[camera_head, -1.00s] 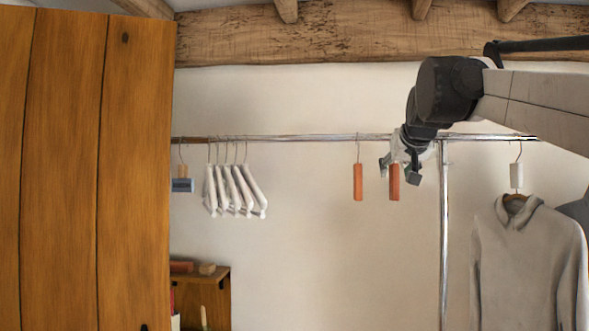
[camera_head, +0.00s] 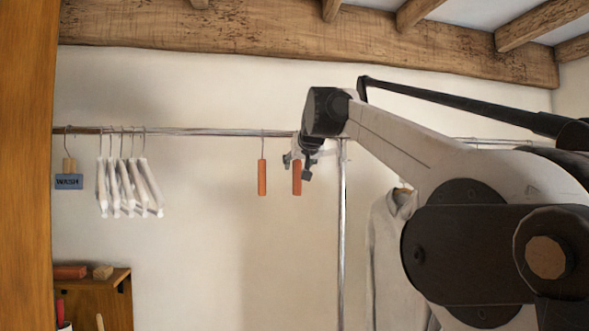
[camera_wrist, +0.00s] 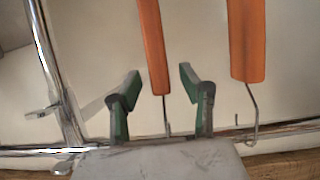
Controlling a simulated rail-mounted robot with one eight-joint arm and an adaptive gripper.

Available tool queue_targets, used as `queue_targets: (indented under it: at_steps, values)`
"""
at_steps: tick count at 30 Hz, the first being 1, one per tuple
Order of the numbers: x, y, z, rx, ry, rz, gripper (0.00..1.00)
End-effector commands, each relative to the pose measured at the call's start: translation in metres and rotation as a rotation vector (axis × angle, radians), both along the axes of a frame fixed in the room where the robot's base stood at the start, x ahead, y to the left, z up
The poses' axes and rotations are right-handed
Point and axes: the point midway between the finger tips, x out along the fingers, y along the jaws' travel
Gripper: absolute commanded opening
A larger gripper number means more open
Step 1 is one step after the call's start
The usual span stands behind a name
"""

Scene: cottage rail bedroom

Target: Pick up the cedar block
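Two slim orange-brown blocks hang on wire hooks from the metal rail. The right one (camera_head: 297,178) is at my gripper (camera_head: 298,162); the left one (camera_head: 262,178) hangs a short way off. Both blocks look alike, and I cannot tell from looks which is the cedar block. In the wrist view, which is upside down, one block (camera_wrist: 152,42) and its hook run between the green-padded fingers of my gripper (camera_wrist: 159,84). The fingers are open, with a gap on each side of it. The other block (camera_wrist: 246,40) is outside the fingers, to the right.
The rail (camera_head: 200,132) also holds several white hangers (camera_head: 128,185) and a WASH tag (camera_head: 69,181) at left. A vertical post (camera_head: 342,230) stands just right of my gripper, and a grey shirt (camera_head: 385,250) hangs beyond. A wooden cabinet (camera_head: 105,300) is lower left.

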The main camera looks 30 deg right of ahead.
Motion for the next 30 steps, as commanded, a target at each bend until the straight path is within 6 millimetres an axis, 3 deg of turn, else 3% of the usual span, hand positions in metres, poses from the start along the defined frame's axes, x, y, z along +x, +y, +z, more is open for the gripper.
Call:
queue_targets:
  at_steps: [11,19,28,30]
  values:
    - [0.040,-0.010,-0.015,0.000,0.000,0.000,0.40]
    - [0.044,-0.011,-0.018,0.000,0.000,0.000,0.40]
    - [0.044,-0.011,-0.018,0.000,0.000,0.000,0.01]
    - [0.044,-0.011,-0.018,0.000,0.000,0.000,0.00]
